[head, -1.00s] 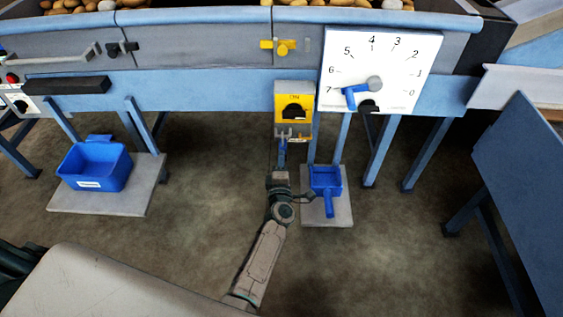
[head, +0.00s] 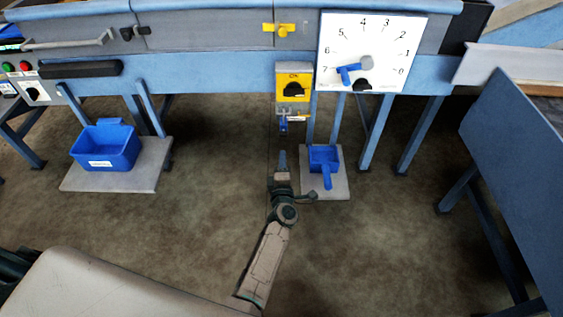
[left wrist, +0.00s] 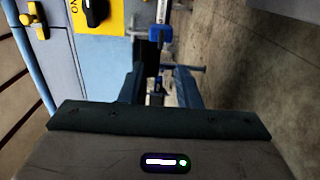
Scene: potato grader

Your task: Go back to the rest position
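My left gripper (head: 282,158) is in the middle of the head view, low in front of the machine and below the yellow switch box (head: 293,80), with floor showing between them. In the left wrist view its two fingers (left wrist: 159,88) stand apart, with a gap between them. Small parts show through that gap, too small to name; I see nothing clearly held. A small blue piece (head: 283,124) hangs under the switch box, apart from the fingertips. My right gripper is not in view.
A blue bin (head: 106,148) stands on another slab at left. A white dial board (head: 345,42) is above. A blue panel (head: 520,165) stands at right. The floor in front is clear.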

